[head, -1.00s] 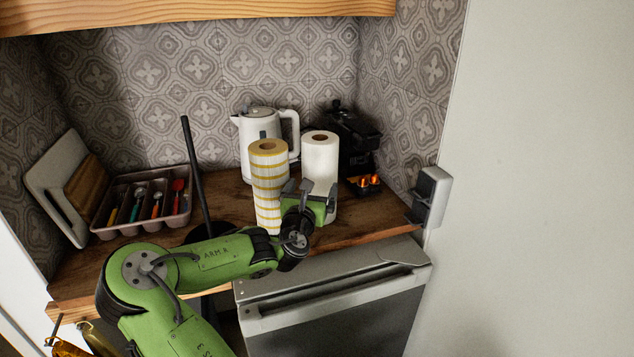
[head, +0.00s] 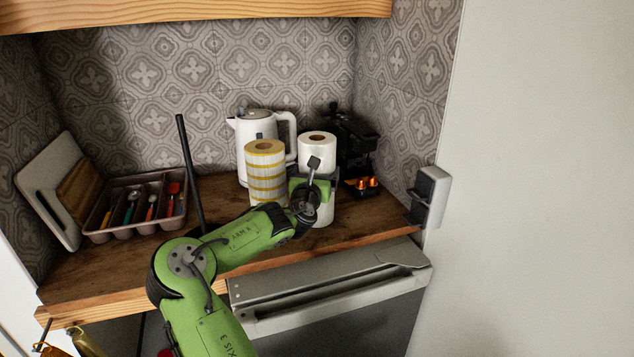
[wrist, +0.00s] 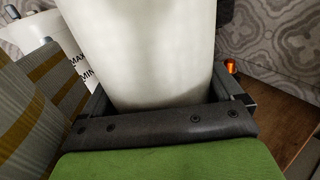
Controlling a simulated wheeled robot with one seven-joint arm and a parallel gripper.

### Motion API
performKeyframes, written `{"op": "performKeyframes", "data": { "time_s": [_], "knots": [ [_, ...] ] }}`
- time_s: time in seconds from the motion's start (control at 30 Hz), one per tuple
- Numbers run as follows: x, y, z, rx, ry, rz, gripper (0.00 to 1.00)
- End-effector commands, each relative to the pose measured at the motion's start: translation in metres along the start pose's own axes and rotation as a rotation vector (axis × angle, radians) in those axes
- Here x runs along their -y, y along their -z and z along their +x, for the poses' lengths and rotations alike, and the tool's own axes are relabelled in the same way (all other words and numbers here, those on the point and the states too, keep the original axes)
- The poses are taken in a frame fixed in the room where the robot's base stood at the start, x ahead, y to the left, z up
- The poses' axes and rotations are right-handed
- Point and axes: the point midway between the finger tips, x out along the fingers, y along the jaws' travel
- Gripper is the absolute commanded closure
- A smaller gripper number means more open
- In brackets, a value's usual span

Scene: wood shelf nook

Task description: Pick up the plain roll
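The plain white roll (head: 318,147) stands upright on the wooden counter, right of the yellow-striped roll (head: 265,170). My gripper (head: 316,178) is at the plain roll's front, partly hiding its lower part in the head view. In the wrist view the plain roll (wrist: 160,50) stands between my two fingers (wrist: 165,92), one on each side. A narrow dark gap shows between the roll and the right finger, so the gripper looks open around it. The striped roll (wrist: 30,115) is close beside the left finger.
A white kettle (head: 262,128) stands behind the rolls. A black machine (head: 352,140) and small orange-lit items (head: 365,183) are to the right. A cutlery tray (head: 135,207) and a dark upright stick (head: 190,170) are at left.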

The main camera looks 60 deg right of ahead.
Motion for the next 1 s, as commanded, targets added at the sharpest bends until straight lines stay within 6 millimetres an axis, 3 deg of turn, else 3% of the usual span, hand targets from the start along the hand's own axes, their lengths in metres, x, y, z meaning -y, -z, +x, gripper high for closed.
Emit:
{"op": "performKeyframes", "data": {
  "time_s": [0.1,0.3,0.47,1.0],
  "knots": [
    [0.000,-0.001,0.000,0.001,0.000,0.000,0.43],
    [0.000,-0.002,0.000,0.001,0.000,0.000,0.43],
    [0.000,-0.018,0.000,0.003,-0.001,0.002,0.43],
    [0.000,-0.158,0.000,0.004,-0.001,0.001,0.43]
  ]
}}
